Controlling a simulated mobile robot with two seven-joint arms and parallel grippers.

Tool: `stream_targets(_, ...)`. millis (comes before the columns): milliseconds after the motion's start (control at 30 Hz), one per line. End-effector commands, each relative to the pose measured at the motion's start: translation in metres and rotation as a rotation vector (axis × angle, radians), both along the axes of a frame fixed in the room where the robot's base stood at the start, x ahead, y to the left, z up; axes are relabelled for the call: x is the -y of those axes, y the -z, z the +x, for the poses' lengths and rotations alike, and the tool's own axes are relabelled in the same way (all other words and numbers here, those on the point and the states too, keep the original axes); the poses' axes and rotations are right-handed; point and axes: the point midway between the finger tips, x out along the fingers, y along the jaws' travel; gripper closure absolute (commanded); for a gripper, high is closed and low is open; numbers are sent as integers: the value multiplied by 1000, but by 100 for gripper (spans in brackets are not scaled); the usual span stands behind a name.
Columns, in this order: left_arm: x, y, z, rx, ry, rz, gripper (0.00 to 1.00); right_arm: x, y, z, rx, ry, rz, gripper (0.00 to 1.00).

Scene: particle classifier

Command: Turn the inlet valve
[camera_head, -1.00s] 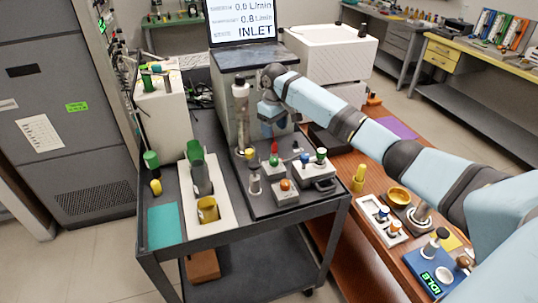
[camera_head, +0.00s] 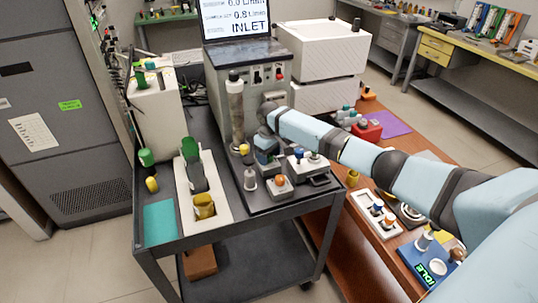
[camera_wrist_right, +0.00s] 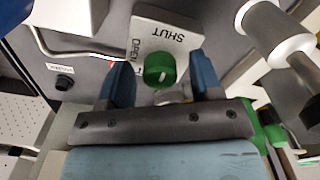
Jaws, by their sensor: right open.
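A round green valve knob (camera_wrist_right: 159,70) sits in front of a pale plate (camera_wrist_right: 165,30) marked OPEN and SHUT in the right wrist view. My right gripper (camera_wrist_right: 160,62) is open, with one blue finger on each side of the knob and a gap visible on both sides. In the head view my right gripper (camera_head: 266,155) is low over the cart's black tray and hides the knob. The screen (camera_head: 237,20) on the grey machine reads INLET. My left gripper is not in view.
A clear column with a black cap (camera_head: 234,100) stands just left of my right gripper. A grey box with an orange button (camera_head: 279,182), a yellow-topped post (camera_head: 246,160) and a white block with blue and green tops (camera_head: 308,162) are close by. A teal mat (camera_head: 160,222) lies clear.

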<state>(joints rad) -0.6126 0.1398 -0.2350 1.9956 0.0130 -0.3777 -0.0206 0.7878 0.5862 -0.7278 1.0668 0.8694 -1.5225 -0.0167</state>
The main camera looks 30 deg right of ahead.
Motion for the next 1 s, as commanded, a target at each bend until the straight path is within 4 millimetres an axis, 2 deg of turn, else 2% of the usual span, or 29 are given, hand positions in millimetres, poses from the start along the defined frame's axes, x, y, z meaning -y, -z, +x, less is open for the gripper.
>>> stream_targets(100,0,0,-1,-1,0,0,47,0,0,0,0,0,0,41)
stream_targets(300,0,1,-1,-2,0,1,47,0,0,0,0,0,0,87)
stream_targets(333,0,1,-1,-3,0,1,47,0,0,0,0,0,0,90)
stream_targets(667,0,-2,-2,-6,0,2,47,0,-1,0,-1,-39,1,90)
stream_targets(1000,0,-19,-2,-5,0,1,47,0,-2,0,-3,-261,-1,90)
